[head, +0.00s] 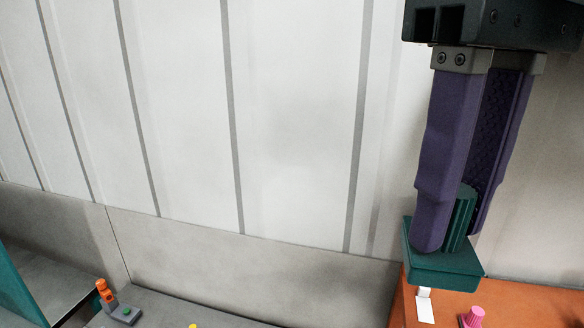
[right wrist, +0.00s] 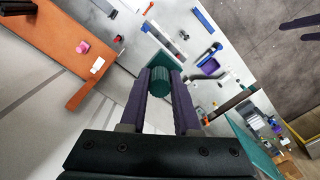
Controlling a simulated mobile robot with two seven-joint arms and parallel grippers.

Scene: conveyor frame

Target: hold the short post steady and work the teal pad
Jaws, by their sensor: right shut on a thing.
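My right gripper (head: 450,225) is shut on the teal pad, around its ribbed upright grip. The teal pad (head: 440,265) has a square plate below the fingertips. In the right wrist view my right gripper (right wrist: 160,78) has the teal pad's round grip (right wrist: 160,88) between its purple fingers. Two dark purple fingers at the upper right edge of that view look like my left gripper (right wrist: 302,29), apart with nothing seen between them. I cannot pick out the short post for certain.
An orange surface (head: 520,305) with a pink knob (head: 474,316) and a white tag (head: 424,305) lies below the pad. A small orange-topped fixture (head: 105,293) stands lower left.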

